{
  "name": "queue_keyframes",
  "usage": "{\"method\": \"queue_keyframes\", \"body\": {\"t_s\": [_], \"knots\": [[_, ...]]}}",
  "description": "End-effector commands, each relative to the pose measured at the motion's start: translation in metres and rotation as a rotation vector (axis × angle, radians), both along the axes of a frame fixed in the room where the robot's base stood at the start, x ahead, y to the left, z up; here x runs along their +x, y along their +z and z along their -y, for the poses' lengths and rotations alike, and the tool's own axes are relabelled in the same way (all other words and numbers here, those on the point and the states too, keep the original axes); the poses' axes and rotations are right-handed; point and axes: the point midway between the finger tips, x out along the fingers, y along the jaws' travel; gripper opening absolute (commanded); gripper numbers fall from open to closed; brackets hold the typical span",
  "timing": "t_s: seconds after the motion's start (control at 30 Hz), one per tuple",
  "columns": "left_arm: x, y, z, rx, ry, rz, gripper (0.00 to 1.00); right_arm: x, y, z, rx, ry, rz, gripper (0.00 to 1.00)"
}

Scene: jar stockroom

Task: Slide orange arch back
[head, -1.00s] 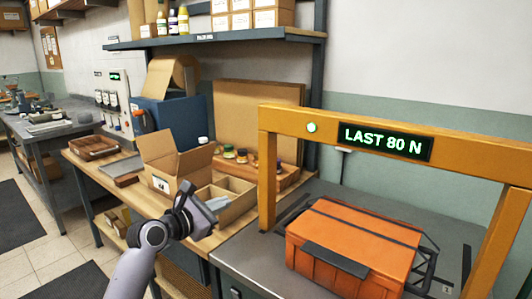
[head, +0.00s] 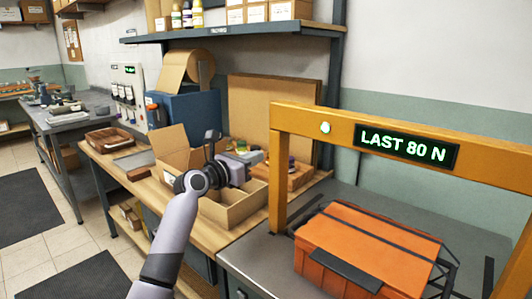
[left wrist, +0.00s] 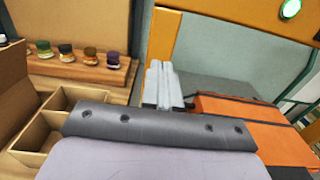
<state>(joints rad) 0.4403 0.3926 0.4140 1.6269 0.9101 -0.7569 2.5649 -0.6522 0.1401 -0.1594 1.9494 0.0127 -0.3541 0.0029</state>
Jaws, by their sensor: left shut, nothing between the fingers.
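The orange arch (head: 310,127) stands over a grey bench top at the right of the head view. Its beam carries a dark display reading "LAST 80 N" and a lit green button. Its left post and part of the beam show in the left wrist view (left wrist: 163,42). An orange case (head: 365,243) with dark straps sits under the arch. My left gripper (head: 256,156) is shut and empty, raised over the open cartons, left of the arch's post and apart from it. In the left wrist view its fingers (left wrist: 163,84) point toward the arch. My right gripper is out of sight.
Open cardboard boxes (head: 232,213) stand on the wooden bench below my left gripper. A wooden rack with several small jars (left wrist: 66,50) is behind. A shelf (head: 240,32) with boxes and bottles hangs above. The floor at left is clear.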

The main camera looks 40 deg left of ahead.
Motion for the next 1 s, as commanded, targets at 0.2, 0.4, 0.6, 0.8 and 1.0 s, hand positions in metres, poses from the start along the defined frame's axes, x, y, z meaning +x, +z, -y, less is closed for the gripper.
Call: {"method": "queue_keyframes", "body": {"t_s": [0.2, 0.4, 0.6, 0.8, 1.0], "knots": [[0.030, 0.001, 0.000, 0.001, 0.001, 0.000, 0.00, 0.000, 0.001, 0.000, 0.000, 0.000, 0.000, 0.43], [0.045, 0.000, 0.001, 0.000, 0.000, 0.000, 0.00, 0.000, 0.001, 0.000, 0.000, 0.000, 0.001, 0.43], [0.050, 0.000, 0.002, 0.001, 0.001, 0.000, 0.00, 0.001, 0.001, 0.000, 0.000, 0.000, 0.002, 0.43], [0.050, 0.000, 0.002, 0.001, 0.001, 0.000, 0.00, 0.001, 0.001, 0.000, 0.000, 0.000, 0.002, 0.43], [0.052, 0.000, 0.002, 0.001, 0.001, 0.000, 0.00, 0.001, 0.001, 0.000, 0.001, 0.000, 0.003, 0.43]]}}
